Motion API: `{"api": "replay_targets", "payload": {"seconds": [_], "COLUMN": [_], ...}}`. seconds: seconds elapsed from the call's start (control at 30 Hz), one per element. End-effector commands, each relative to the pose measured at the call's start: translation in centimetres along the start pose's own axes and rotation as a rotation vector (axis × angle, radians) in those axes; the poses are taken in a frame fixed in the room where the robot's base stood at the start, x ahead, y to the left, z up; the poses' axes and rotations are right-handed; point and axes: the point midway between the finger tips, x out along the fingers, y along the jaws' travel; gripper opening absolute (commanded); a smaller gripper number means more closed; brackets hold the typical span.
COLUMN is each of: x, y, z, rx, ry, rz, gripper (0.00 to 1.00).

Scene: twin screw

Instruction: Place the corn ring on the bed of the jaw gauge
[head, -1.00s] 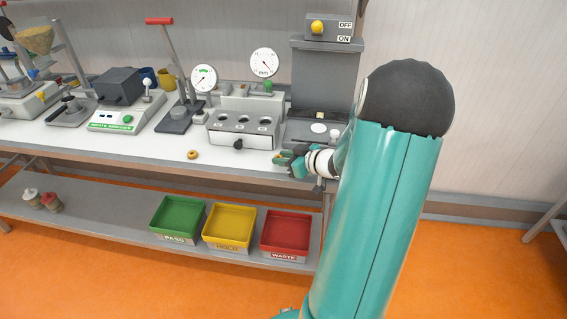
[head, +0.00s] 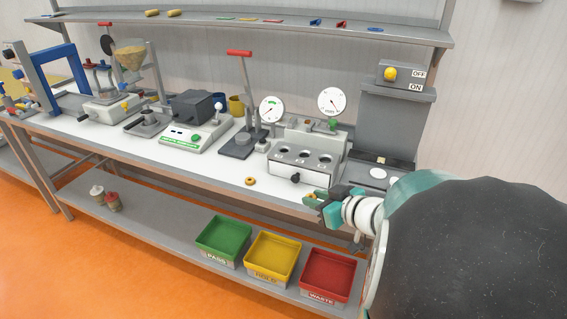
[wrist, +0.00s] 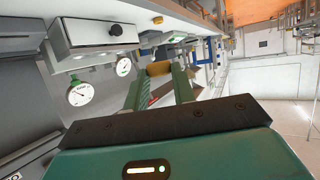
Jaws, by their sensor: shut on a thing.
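My gripper (head: 312,199) is at the right part of the bench's front edge, by the white three-hole box. It is shut on a tan-yellow ring (wrist: 159,69), which sits between its fingertips in the wrist view and is small in the head view. A second, similar ring (head: 250,181) lies on the bench top to the left. A grey instrument with a round dial marked mm (head: 332,102) and a green knob stands behind the box; it looks like the jaw gauge, but I cannot be sure. Its bed is mostly hidden by the box.
The white box (head: 287,174) has a black front knob. Green, yellow and red trays (head: 325,272) sit below. My arm hides the lower right.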

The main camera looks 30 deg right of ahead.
Motion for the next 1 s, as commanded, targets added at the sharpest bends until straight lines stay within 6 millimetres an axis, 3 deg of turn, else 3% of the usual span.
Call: {"api": "replay_targets", "payload": {"seconds": [0.23, 0.37, 0.67, 0.87, 1.0], "x": [0.3, 2.2, 12.0, 17.8, 21.3], "y": [-0.2, -0.7, -3.9, -6.6, -8.8], "z": [-0.1, -0.4, 0.2, 2.6, 5.2], "rx": [-0.001, -0.006, -0.005, 0.007, 0.021], "ry": [0.000, -0.001, -0.006, -0.008, -0.011], "rz": [-0.003, -0.019, -0.034, 0.003, 0.035], "gripper": [0.15, 0.15, 0.15, 0.15, 0.15]}}
